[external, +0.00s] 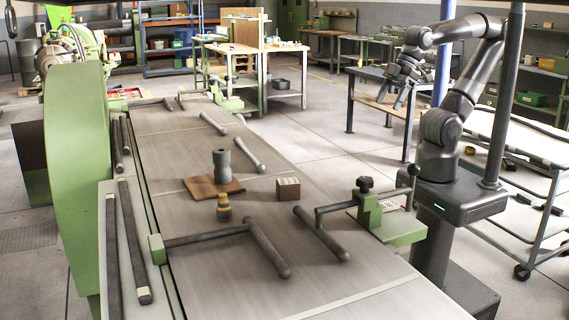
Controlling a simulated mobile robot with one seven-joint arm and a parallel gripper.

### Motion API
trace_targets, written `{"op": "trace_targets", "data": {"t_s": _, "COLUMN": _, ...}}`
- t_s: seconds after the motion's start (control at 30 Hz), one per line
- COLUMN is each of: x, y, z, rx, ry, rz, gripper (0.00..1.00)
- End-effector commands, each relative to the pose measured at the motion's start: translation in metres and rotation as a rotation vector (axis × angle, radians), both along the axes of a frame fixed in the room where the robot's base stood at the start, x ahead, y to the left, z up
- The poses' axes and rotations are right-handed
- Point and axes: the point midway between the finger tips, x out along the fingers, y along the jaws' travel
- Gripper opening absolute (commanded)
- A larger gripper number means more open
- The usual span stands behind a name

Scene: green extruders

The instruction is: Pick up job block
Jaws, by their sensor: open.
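A small brown block (288,190) with a pale patterned face, which looks like the job block, sits on the grey metal table (345,285) near its middle. My gripper (390,101) is raised well above and to the right of the table, far from the block. It points downward, is open, and holds nothing that I can see. Nothing covers the block in this view.
Left of the block, a grey cylinder (222,163) stands on a brown board (212,189), with a brass-coloured piece (224,209) in front. Dark bars (321,235) lie toward the near side. A green clamp fixture (375,215) stands at the right edge.

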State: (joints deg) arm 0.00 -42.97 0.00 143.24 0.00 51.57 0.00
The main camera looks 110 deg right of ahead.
Motion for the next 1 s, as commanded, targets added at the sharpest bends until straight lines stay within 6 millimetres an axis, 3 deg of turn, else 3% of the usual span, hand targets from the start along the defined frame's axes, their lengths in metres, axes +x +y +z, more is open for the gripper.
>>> {"op": "trace_targets", "data": {"t_s": 0.17, "x": 0.006, "y": 0.001, "z": 0.002, "rx": 0.001, "ry": 0.003, "rz": -0.003, "gripper": 0.67}}
{"op": "trace_targets", "data": {"t_s": 0.27, "x": 0.021, "y": 0.002, "z": 0.008, "rx": 0.002, "ry": 0.013, "rz": -0.014, "gripper": 0.67}}
{"op": "trace_targets", "data": {"t_s": 0.67, "x": 0.142, "y": 0.024, "z": 0.022, "rx": 0.005, "ry": 0.058, "rz": -0.095, "gripper": 0.67}}
{"op": "trace_targets", "data": {"t_s": 1.0, "x": 0.253, "y": 0.062, "z": -0.005, "rx": 0.007, "ry": 0.085, "rz": -0.159, "gripper": 0.67}}
